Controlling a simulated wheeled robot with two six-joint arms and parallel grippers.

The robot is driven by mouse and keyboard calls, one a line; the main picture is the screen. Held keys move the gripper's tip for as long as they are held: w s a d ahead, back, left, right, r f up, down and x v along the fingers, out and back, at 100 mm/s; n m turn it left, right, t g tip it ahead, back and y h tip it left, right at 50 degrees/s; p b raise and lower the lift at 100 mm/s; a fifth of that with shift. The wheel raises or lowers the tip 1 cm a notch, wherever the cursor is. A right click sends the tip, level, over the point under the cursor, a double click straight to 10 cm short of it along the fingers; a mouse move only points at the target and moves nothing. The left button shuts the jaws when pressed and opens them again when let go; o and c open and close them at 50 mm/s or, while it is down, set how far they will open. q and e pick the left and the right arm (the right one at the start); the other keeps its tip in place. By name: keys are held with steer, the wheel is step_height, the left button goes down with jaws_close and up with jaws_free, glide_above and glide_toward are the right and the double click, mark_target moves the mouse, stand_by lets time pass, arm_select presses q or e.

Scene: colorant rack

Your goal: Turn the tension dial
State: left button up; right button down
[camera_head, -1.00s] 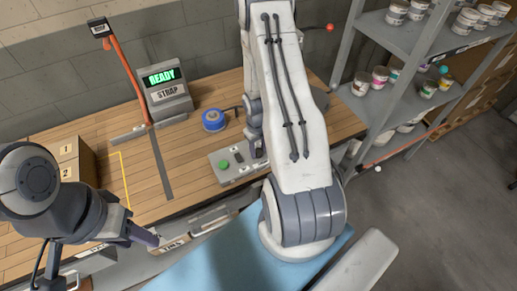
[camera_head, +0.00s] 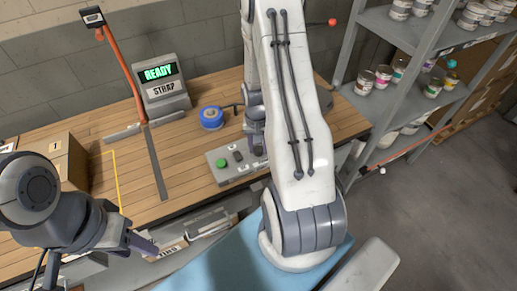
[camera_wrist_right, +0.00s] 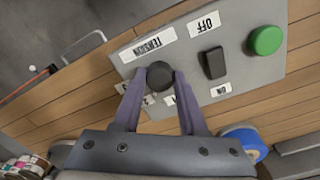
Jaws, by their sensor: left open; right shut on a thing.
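The grey control panel (camera_head: 232,176) lies on the wooden bench. In the right wrist view it (camera_wrist_right: 195,93) carries a TENSION label (camera_wrist_right: 147,44), a black dial (camera_wrist_right: 160,75), a black switch (camera_wrist_right: 214,63) between OFF and ON labels, and a green button (camera_wrist_right: 265,40). My right gripper (camera_wrist_right: 160,82) has its two fingers on either side of the black dial, shut on it. In the head view my right arm mostly hides the dial and that gripper. My left gripper (camera_head: 147,245) hangs over the bench's front edge, open and away from the panel.
A blue tape roll (camera_head: 211,118) lies behind the panel. A machine (camera_head: 163,92) with a READY screen and a STRAP label stands at the back. Cardboard boxes (camera_head: 62,158) stand at the left. A metal shelf (camera_head: 410,62) with paint cans is at the right.

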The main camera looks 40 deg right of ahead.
mark_target(257, 148)
steer(key=shift+m, duration=0.6)
steer(key=shift+c, duration=2.2)
jaws_free()
steer(key=shift+r, duration=0.1)
step_height(257, 148, up, 10)
steer(key=b, duration=0.1)
steer(key=shift+r+b, duration=0.15)
steer(key=shift+b, duration=0.15)
steer(key=shift+w+a, duration=0.1)
